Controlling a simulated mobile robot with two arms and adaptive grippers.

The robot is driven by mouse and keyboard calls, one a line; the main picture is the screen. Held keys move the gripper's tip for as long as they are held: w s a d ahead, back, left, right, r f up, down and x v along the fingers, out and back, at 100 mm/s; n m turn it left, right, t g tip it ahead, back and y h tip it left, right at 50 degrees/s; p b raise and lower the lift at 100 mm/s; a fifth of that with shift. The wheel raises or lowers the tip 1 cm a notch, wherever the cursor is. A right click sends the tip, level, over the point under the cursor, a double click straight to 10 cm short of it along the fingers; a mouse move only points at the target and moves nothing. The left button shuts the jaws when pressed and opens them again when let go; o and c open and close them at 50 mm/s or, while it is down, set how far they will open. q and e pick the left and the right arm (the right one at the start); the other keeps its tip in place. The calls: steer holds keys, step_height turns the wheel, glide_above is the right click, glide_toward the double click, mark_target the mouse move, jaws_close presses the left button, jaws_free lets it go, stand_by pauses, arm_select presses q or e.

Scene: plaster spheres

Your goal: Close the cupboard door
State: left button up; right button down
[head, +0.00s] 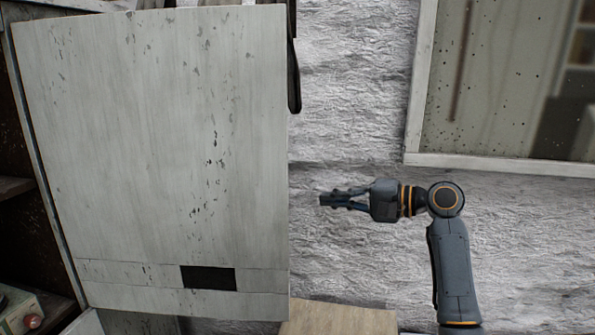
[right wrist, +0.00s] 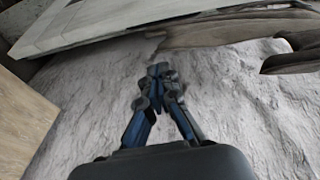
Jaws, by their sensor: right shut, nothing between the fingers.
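The cupboard door (head: 150,150) is a pale, chipped white panel standing open on the left of the head view. It has a dark rectangular cut-out (head: 208,278) near its lower edge. Its hinged side appears to be on the left, beside the dark cupboard interior (head: 20,235). My right gripper (head: 323,200) is shut and empty, to the right of the door's free edge in the picture, with a small gap between them. In the right wrist view the shut fingers (right wrist: 158,72) point toward a pale panel edge (right wrist: 120,32), probably the door. My left gripper is not in view.
A rough whitish wall (head: 350,110) lies behind my right gripper. A framed speckled panel (head: 500,90) hangs at the upper right. A wooden surface (head: 338,318) sits at the bottom centre. A small device (head: 20,310) is at the lower left, by the cupboard's shelves.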

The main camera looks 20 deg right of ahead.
step_height(320, 180, up, 6)
steer(key=d+y, duration=0.1)
steer(key=d, duration=0.1)
steer(key=a+r+p+x, duration=0.15)
steer(key=p+x, duration=0.35)
steer(key=x, duration=0.5)
steer(key=shift+t+y, duration=0.3)
steer(key=s, duration=0.2)
steer(key=s+p, duration=0.1)
steer(key=s, duration=0.1)
steer(key=shift+s+a+f, duration=0.1)
steer(key=shift+s+a, duration=0.05)
steer(key=shift+a, duration=0.05)
steer(key=shift+f+m, duration=0.1)
steer(key=shift+m, duration=0.2)
